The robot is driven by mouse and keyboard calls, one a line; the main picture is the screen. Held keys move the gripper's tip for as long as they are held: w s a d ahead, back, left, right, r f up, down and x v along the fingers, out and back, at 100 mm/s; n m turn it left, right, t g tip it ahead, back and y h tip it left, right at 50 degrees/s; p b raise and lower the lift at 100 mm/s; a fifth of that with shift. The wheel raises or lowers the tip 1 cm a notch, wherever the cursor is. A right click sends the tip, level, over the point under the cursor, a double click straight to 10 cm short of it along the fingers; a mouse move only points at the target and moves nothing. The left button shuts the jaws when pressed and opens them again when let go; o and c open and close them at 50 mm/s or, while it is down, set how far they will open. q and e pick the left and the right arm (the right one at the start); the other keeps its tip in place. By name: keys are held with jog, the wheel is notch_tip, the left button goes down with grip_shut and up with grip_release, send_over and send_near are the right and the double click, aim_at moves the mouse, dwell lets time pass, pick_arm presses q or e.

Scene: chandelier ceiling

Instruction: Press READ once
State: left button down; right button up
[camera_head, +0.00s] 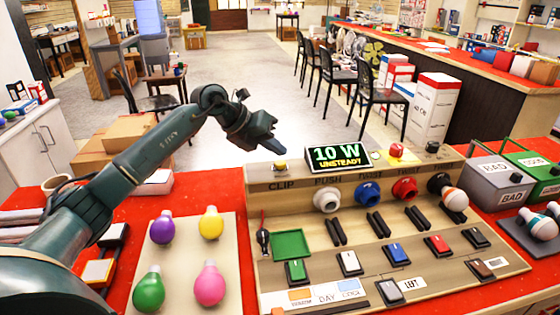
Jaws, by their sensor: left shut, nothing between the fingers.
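A wooden test console (345,262) stands on the red table, with a display (337,157) that says "10 W UNSTEADY". A yellow button (280,165) sits at its upper left and a red button (397,150) on its top edge to the right of the display. I cannot make out the word READ on any button. A white and orange bulb (455,199) is at the far right socket. My right gripper is not in view.
A beige board (183,258) at the left carries purple, yellow, green and pink bulbs. Grey BAD (497,180) and green GOOD (535,170) boxes stand at the right. White-orange bulbs (540,223) lie in front of them. Several colored switches line the console's front.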

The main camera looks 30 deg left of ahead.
aim_at(276, 163)
pick_arm(q)
notch_tip(276, 163, up, 5)
jog(key=p, duration=0.3)
jog(key=shift+p, duration=0.35)
jog(key=shift+f, duration=0.15)
